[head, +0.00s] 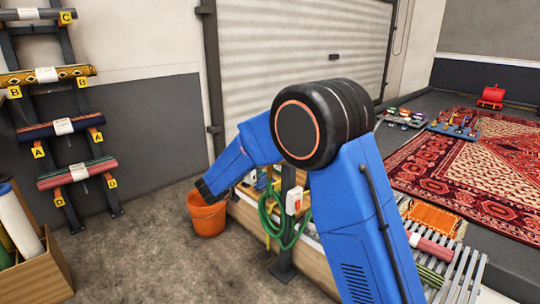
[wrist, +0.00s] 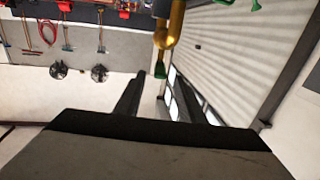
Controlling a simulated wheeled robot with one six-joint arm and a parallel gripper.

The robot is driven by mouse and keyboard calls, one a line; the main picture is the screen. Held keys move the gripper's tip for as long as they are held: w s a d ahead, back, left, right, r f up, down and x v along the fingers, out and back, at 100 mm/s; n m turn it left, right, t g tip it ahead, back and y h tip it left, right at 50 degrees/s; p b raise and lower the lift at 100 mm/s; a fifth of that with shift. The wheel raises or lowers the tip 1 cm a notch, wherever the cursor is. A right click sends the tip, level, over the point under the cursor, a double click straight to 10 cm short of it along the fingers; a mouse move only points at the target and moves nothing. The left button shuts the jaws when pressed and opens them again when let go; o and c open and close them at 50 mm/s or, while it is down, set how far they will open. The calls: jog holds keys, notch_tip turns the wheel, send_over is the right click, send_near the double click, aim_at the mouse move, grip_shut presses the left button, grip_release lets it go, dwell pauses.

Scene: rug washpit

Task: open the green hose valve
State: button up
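In the wrist view a brass-coloured pipe (wrist: 176,28) comes down from the top edge, with a green piece (wrist: 160,69) at its lower end. More green (wrist: 222,3) shows at the top edge. I cannot tell which green part is the valve's handle. My gripper (wrist: 158,80) has its two dark fingers apart, with a gap between the tips. The green piece appears in line with this gap, just past the tips; I see no contact. In the head view my blue arm hides the valve, and the fingers cannot be made out. A green hose (head: 270,222) hangs in loops on a post.
An orange bucket (head: 207,214) stands on the floor below my arm's dark end. A red-and-white box (head: 294,201) is on the post by the hose. A rack of rolled rugs (head: 65,127) stands left. A patterned rug (head: 470,165) lies right.

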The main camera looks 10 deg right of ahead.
jog(key=v, duration=1.1)
jog(key=shift+r, duration=0.1)
jog(key=w+d+r+n+t+y, duration=0.3)
jog(key=d+r+y, duration=0.2)
jog(key=r+y, duration=0.35)
jog(key=s+d+r+n+y, duration=0.3)
jog(key=s+r+n+y, duration=0.1)
jog(key=s+y, duration=0.25)
jog(key=s+d+f+g, duration=0.3)
jog(key=s+d+f, duration=0.2)
jog(key=s, duration=0.8)
jog(key=s+d+f+n+g+h, duration=0.1)
jog(key=s+d+f+g, duration=0.3)
jog(key=s, duration=0.9)
jog(key=s+d+f+g+h, duration=0.1)
jog(key=s+d+f+g, duration=0.3)
jog(key=s+d+f, duration=0.3)
jog(key=s+d, duration=0.3)
jog(key=s, duration=0.4)
jog(key=shift+n, duration=0.4)
